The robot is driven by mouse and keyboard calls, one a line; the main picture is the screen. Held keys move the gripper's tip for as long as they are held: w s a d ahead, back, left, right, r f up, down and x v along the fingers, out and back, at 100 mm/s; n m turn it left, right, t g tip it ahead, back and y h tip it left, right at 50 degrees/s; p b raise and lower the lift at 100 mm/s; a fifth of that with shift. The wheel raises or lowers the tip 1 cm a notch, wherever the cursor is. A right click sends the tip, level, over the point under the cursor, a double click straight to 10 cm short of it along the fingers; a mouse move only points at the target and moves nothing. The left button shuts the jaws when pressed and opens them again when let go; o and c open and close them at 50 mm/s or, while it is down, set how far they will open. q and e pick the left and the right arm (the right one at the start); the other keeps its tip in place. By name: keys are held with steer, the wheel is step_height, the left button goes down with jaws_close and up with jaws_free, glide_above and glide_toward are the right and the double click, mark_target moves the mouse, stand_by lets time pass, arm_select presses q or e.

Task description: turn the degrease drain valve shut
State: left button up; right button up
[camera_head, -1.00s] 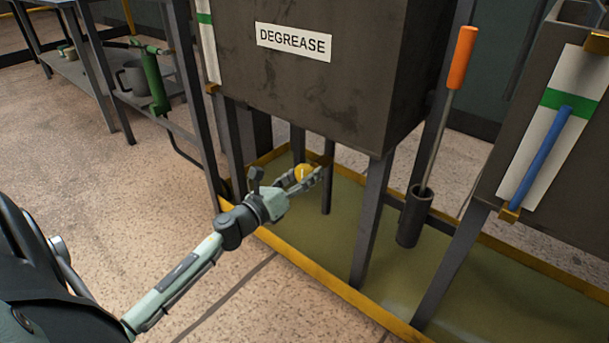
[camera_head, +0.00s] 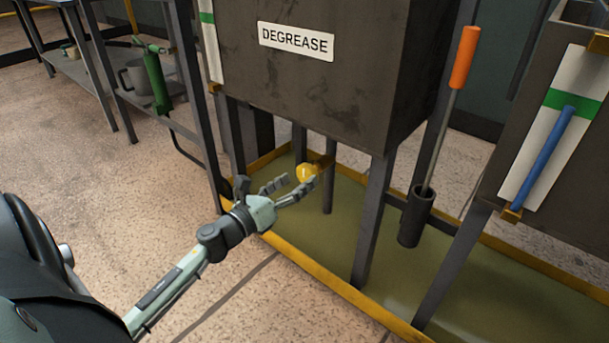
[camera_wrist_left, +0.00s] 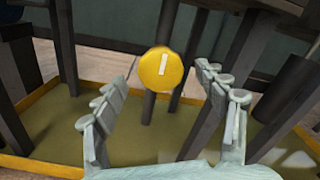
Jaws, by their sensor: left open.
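The degrease drain valve shows as a round yellow knob (camera_head: 306,172) with a pale bar mark on its face, under the dark tank labelled DEGREASE (camera_head: 330,75). In the left wrist view the knob (camera_wrist_left: 161,69) is ahead of the fingers, and its pale mark stands nearly upright, slightly tilted. My left gripper (camera_head: 293,187) is open, its fingers pointing at the knob from the near left. In the left wrist view the left gripper (camera_wrist_left: 165,100) has its fingers spread to either side below the knob, with nothing between them. My right gripper is not in view.
Dark tank legs (camera_head: 374,220) stand beside the valve. A yellow-edged tray (camera_head: 330,285) with greenish liquid lies below. An orange-handled tool (camera_head: 462,58) stands in a dark tube (camera_head: 415,217) to the right.

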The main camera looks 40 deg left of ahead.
arm_select(q)
steer(key=s, duration=0.8)
steer(key=shift+a, duration=0.35)
steer(key=shift+w, duration=0.1)
